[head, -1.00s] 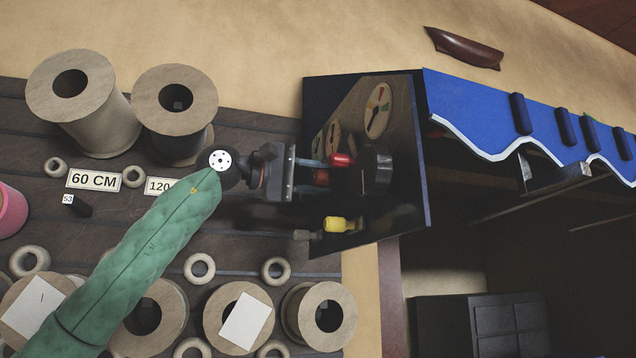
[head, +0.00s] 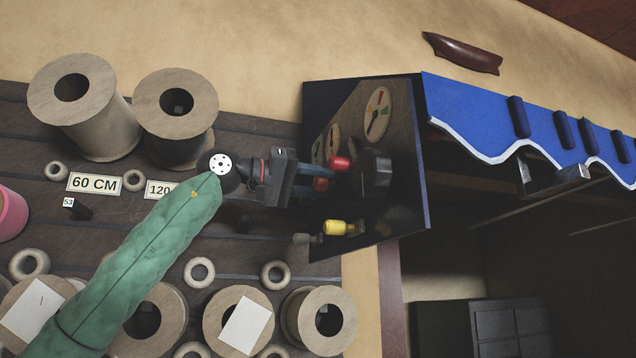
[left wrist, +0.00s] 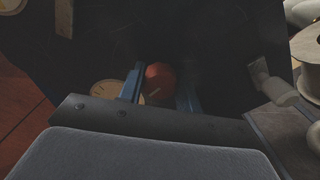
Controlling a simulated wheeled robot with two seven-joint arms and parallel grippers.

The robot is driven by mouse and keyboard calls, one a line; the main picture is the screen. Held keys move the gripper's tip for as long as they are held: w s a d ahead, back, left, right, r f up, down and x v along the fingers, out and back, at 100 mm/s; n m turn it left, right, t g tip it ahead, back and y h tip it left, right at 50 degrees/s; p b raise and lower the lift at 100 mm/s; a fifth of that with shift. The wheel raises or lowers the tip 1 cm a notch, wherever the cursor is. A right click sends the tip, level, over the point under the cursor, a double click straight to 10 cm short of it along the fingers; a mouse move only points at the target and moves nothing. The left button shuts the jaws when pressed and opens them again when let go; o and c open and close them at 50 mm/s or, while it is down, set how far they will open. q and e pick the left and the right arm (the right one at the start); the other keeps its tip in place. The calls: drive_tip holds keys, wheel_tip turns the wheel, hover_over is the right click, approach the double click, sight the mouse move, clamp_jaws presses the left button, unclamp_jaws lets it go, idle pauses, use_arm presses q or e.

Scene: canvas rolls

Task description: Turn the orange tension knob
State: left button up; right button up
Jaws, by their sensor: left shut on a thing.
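The orange tension knob (head: 321,184) is a small round orange-red knob on the black control panel (head: 400,120). My left gripper (head: 317,180) reaches it from the left and is shut on it. In the left wrist view the orange knob (left wrist: 160,82) sits between the two blue fingers (left wrist: 162,92), with a pale mark low on its face. The fingers cover part of its sides. My right gripper is not in view.
A red knob (head: 340,163) is close above the fingers, with a black knob (head: 375,172) beside it. A yellow knob (head: 338,228) is below. Gauges (head: 378,114) are on the panel. A blue scalloped awning (head: 480,115) is at right. Large spools (head: 110,128) stand at left.

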use_arm(q)
drive_tip(key=shift+d+f+m, duration=0.1)
drive_tip(key=shift+f+m, duration=0.05)
drive_tip(key=shift+m, duration=0.15)
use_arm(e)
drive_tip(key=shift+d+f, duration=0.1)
use_arm(q)
drive_tip(key=o, duration=1)
drive_tip(key=shift+c, duration=0.2)
drive_tip(key=shift+o, duration=0.2)
drive_tip(key=shift+a, duration=0.25)
drive_tip(key=b+v, duration=0.2)
drive_tip(key=v, duration=0.5)
drive_tip(key=shift+a+b, duration=0.2)
drive_tip(key=shift+b, duration=0.2)
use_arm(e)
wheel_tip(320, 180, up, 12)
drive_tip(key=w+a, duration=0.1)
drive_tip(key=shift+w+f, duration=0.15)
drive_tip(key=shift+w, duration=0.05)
